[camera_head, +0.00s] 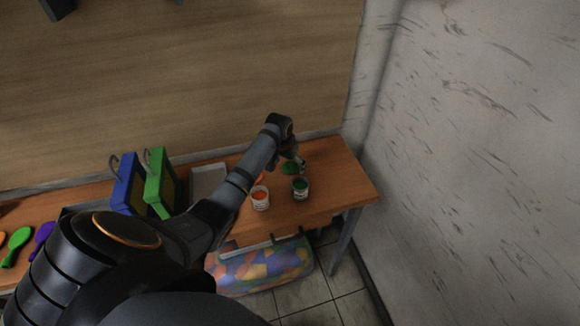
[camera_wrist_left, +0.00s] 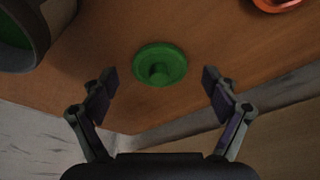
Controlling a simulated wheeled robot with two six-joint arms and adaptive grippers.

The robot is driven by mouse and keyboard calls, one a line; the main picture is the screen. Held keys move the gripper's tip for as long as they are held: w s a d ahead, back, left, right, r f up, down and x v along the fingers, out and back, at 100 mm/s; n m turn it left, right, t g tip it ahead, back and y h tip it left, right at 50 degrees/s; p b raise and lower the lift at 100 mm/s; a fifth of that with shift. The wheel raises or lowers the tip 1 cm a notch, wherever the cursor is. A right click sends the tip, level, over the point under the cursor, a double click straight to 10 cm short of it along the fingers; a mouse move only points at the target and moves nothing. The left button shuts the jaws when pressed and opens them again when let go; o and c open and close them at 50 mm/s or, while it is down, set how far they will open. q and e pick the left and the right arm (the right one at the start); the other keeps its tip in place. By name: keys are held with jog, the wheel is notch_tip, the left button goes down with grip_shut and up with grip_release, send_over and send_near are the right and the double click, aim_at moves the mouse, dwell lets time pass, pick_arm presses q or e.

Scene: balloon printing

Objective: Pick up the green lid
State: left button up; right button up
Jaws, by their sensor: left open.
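The green lid (camera_wrist_left: 160,64) is a round disc with a raised knob, lying on the wooden table. It also shows in the head view (camera_head: 289,168) near the table's back right part. My left gripper (camera_wrist_left: 160,82) is open and empty, with one finger on each side of the lid and apart from it. In the head view my left gripper (camera_head: 300,164) is small and close by the lid. My right gripper is not in view.
A jar of green paint (camera_head: 300,188) and a jar of orange paint (camera_head: 260,198) stand in front of the lid. An orange lid (camera_wrist_left: 276,4) lies nearby. Blue (camera_head: 126,184) and green (camera_head: 160,184) frames stand left. A wall (camera_head: 470,150) bounds the right.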

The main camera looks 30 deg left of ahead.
pick_arm(q)
jog(key=shift+s+r, duration=0.1)
jog(key=shift+r, duration=0.05)
jog(key=c, duration=0.8)
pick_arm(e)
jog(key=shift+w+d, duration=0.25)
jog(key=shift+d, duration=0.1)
